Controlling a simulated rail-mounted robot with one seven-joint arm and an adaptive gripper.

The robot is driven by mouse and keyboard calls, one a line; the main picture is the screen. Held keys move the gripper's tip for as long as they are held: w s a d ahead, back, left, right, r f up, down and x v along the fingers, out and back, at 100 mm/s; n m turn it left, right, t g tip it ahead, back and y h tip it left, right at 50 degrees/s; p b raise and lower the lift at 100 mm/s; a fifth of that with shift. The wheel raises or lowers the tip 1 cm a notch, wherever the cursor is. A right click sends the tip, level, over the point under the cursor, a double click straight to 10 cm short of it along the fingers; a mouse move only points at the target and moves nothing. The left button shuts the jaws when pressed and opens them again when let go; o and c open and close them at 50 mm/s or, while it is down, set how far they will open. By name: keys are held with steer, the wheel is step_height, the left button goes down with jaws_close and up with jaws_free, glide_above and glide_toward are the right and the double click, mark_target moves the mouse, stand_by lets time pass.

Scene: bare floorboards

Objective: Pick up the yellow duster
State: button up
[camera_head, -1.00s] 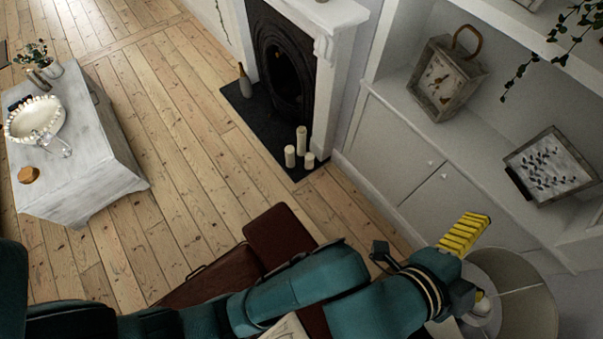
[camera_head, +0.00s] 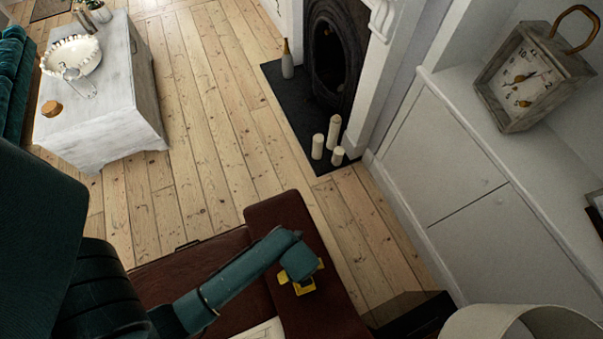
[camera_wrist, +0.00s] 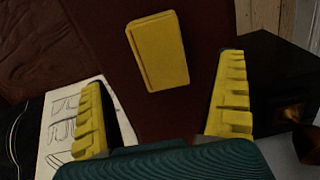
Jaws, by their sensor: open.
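The yellow duster (camera_wrist: 157,50) is a flat, rounded block lying on the brown leather armrest (camera_head: 310,222), seen in the wrist view. My gripper (camera_wrist: 165,78) is open, with its two yellow ridged fingers spread wide. The duster is between and beyond the fingertips, and neither finger touches it. In the head view my gripper (camera_head: 303,283) is over the brown armrest. There its yellow parts show under the teal wrist, and I cannot tell the duster apart from the fingers.
A paper with line drawings (camera_wrist: 75,118) lies left of the armrest. A black box-like thing (camera_wrist: 280,80) is to the right. A lampshade (camera_head: 520,325) is near the head view's bottom right. White candles (camera_head: 333,135) stand by the fireplace. Open floorboards lie beyond the armrest.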

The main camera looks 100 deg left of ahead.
step_height(320, 180, down, 3)
steer(key=shift+r, duration=0.15)
steer(key=f+b, duration=0.1)
steer(key=f, duration=0.1)
steer(key=d+f+b, duration=0.1)
steer(key=f, duration=0.2)
steer(key=shift+w+d, duration=0.1)
steer(key=shift+w, duration=0.05)
steer(key=shift+f, duration=0.15)
steer(key=c, duration=1.2)
step_height(320, 180, up, 10)
steer(key=p, duration=0.3)
